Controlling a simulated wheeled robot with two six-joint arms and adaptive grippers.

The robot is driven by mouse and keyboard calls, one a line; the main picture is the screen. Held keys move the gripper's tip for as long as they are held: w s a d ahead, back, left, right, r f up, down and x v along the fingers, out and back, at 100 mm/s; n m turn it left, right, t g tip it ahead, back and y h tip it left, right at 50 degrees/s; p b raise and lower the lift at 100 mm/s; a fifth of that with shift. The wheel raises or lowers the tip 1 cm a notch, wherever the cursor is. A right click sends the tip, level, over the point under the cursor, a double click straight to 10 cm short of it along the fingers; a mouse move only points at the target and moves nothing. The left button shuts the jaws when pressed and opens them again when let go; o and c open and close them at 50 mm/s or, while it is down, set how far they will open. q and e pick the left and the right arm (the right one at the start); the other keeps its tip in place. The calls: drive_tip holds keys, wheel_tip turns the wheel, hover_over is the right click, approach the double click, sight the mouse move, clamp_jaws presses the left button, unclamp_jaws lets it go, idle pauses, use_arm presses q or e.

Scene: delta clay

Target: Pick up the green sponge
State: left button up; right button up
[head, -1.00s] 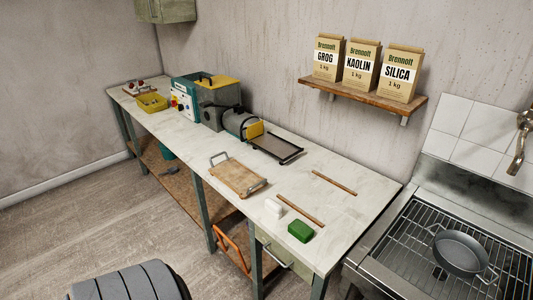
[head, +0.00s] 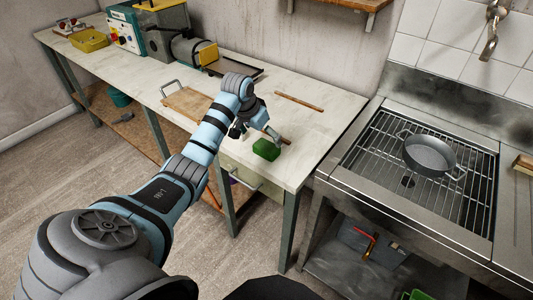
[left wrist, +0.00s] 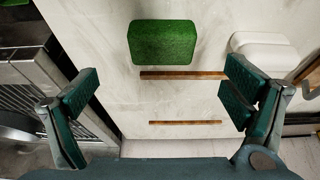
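The green sponge (head: 266,149) lies flat near the front right corner of the worktop (head: 320,118). In the left wrist view the sponge (left wrist: 163,43) is whole and unobstructed, above the space between the fingers. My left gripper (head: 246,130) hangs over the worktop just left of the sponge in the head view. In the left wrist view the gripper (left wrist: 163,100) is open, with its two dark green finger pads wide apart and nothing between them but worktop and wooden sticks farther down. My right gripper is not in view.
A white block (left wrist: 264,48) lies beside the sponge, hidden by my arm in the head view. Two wooden sticks, one here (head: 299,101), and a wooden board (head: 186,102) are nearby. The sink unit (head: 350,160) with a grey pan (head: 430,154) stands right.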

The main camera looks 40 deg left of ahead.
sight(266, 146)
use_arm(q)
drive_tip(key=b+x, duration=0.2)
drive_tip(key=x, duration=0.6)
drive_tip(key=shift+a, duration=0.15)
drive_tip(key=shift+s, duration=0.1)
drive_tip(key=c, duration=1)
